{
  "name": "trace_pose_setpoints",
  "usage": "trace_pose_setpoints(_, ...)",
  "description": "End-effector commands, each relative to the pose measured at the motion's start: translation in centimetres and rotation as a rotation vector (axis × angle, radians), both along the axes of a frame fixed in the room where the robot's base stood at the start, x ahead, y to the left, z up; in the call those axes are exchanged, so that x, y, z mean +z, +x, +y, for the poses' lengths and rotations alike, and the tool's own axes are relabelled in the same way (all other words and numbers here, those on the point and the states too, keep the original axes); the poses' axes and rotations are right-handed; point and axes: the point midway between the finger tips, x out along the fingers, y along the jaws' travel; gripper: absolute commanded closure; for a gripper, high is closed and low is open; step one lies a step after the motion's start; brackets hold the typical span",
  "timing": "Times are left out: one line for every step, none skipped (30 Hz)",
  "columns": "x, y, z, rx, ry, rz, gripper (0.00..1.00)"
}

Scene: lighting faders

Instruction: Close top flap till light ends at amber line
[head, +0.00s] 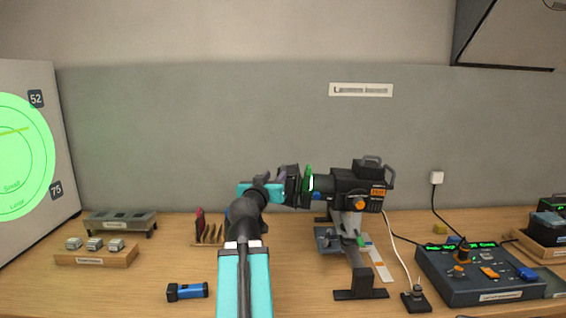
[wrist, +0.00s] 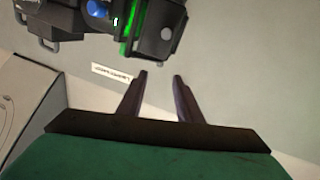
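The lamp (head: 350,188) stands on the bench right of centre, with a green-lit slot and dark flaps (head: 292,186) at its left-facing front. I cannot clearly tell the top flap from the others. In the wrist view the lamp's front (wrist: 152,28) shows at the top, beyond my fingers. My gripper (wrist: 161,76) has its two fingers apart, with nothing between them. In the head view my gripper (head: 270,178) is just left of the flaps; contact cannot be told. Green light (head: 22,165) covers a round patch on the white board, reaching above the amber line (head: 14,132).
A control desk (head: 480,272) with knobs and faders is at the right. A blue torch (head: 187,291) lies at front left. A wooden block with metal pieces (head: 96,255) and a grey rack (head: 120,222) stand at the left. A white cable runs down beside the lamp stand.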

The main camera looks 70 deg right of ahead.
Motion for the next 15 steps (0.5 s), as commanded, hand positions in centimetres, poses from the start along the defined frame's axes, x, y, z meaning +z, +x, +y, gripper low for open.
trace_pose_setpoints(0.3, 0.0, -0.2, 0.000, 0.001, 0.000, 0.68)
trace_pose_setpoints(0.3, 0.0, -0.2, 0.001, 0.001, 0.000, 0.68)
trace_pose_setpoints(0.3, 0.1, -0.4, 0.002, 0.001, -0.001, 0.68)
trace_pose_setpoints(0.3, 0.1, -0.4, 0.002, 0.001, -0.001, 0.68)
trace_pose_setpoints(0.3, 0.1, -0.5, 0.002, 0.001, 0.000, 0.68)
trace_pose_setpoints(0.2, 0.1, -0.6, 0.003, 0.002, 0.001, 0.68)
trace_pose_setpoints(0.2, 0.1, -0.7, 0.003, 0.002, 0.001, 0.68)
trace_pose_setpoints(0.2, 0.1, -0.8, 0.003, 0.002, 0.001, 0.68)
trace_pose_setpoints(0.1, 0.2, -1.5, 0.002, 0.001, 0.000, 0.68)
trace_pose_setpoints(0.1, 0.3, -1.8, 0.003, 0.001, 0.000, 0.68)
trace_pose_setpoints(0.2, 0.4, -2.2, 0.003, 0.001, 0.000, 0.68)
trace_pose_setpoints(0.1, 0.4, -2.6, 0.004, 0.001, 0.000, 0.68)
trace_pose_setpoints(0.1, 0.5, -2.9, 0.004, 0.001, 0.000, 0.68)
trace_pose_setpoints(0.1, 0.5, -3.2, 0.004, 0.001, 0.000, 0.68)
trace_pose_setpoints(0.1, 0.5, -3.6, 0.004, 0.002, 0.000, 0.68)
